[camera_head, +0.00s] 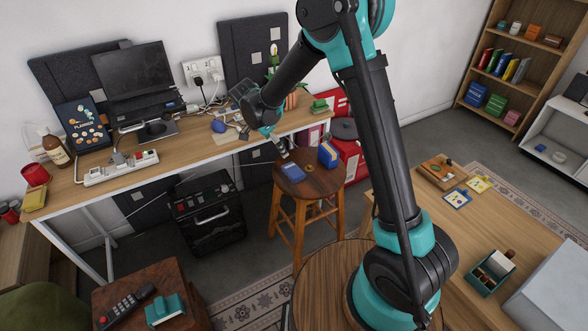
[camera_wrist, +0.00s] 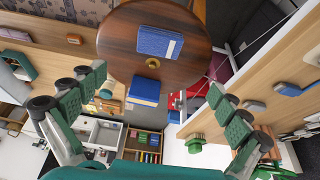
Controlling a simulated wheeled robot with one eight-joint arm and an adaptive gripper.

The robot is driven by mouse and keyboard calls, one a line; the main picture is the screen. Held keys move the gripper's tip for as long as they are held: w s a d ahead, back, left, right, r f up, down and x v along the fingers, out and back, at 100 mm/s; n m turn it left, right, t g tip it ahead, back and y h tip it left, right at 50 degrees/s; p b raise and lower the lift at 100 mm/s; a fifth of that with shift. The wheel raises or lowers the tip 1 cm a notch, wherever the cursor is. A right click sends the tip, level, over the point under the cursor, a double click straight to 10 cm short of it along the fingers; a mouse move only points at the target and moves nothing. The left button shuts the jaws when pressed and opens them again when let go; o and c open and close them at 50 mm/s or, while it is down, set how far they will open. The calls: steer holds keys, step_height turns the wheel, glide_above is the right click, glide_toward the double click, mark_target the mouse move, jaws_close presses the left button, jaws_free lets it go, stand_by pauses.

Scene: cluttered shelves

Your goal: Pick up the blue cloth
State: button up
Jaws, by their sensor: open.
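A flat blue rectangular piece (camera_head: 293,172) lies on the round wooden stool (camera_head: 310,184); I cannot tell if it is the cloth or a book. In the wrist view the blue piece (camera_wrist: 160,42) has a paler patch at its right. A second, thicker blue item (camera_head: 327,152) stands at the stool's edge and also shows in the wrist view (camera_wrist: 145,90). My gripper (camera_head: 280,146) is above the stool's back left edge. In the wrist view my gripper (camera_wrist: 160,86) has its two fingers spread wide, with nothing between them. It touches neither blue item.
A small brass ring-like object (camera_wrist: 153,64) lies on the stool between the blue items. The desk (camera_head: 190,145) with a monitor (camera_head: 134,70) and power strip (camera_head: 118,167) is behind and left.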

mark_target(292, 170)
steer(key=x, duration=1.6)
steer(key=shift+f, duration=0.2)
steer(key=c, duration=0.9)
